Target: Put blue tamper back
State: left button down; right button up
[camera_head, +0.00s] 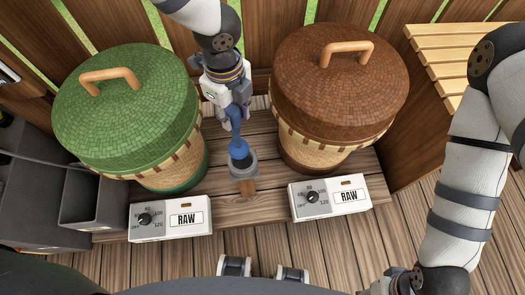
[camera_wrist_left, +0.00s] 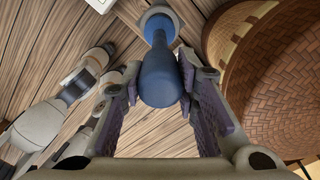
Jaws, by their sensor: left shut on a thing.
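The blue tamper (camera_head: 237,142) is upright or nearly so between the two pans, with its lower end at the mouth of a small grey cup-like holder (camera_head: 243,169) on the wooden deck. My left gripper (camera_head: 238,108) reaches down from above and is shut on the tamper's upper part. In the left wrist view the tamper's rounded blue handle (camera_wrist_left: 160,78) lies between the fingers, and its far end meets the holder's pale rim (camera_wrist_left: 160,13). I cannot tell how deep it sits. My right gripper (camera_head: 385,288) is partly cut off at the bottom edge; its fingers are not clear.
A green-lidded pan (camera_head: 125,100) stands left and a brown-lidded pan (camera_head: 340,80) right, close to my left gripper. Two white RAW control boxes (camera_head: 170,218) (camera_head: 329,197) stand in front. Grey bins (camera_head: 92,204) are at far left. Deck between the boxes is clear.

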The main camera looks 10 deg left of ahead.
aim_at(237, 136)
pick_arm(q)
jog(key=shift+w+d, duration=0.15)
jog(key=shift+s, duration=0.2)
notch_tip(237, 136, down, 10)
jog(key=shift+r+b, duration=0.2)
jog(key=shift+b, duration=0.2)
jog(key=shift+f, duration=0.1)
jog(key=c, duration=1.2)
grip_release()
jog(key=shift+c, duration=0.2)
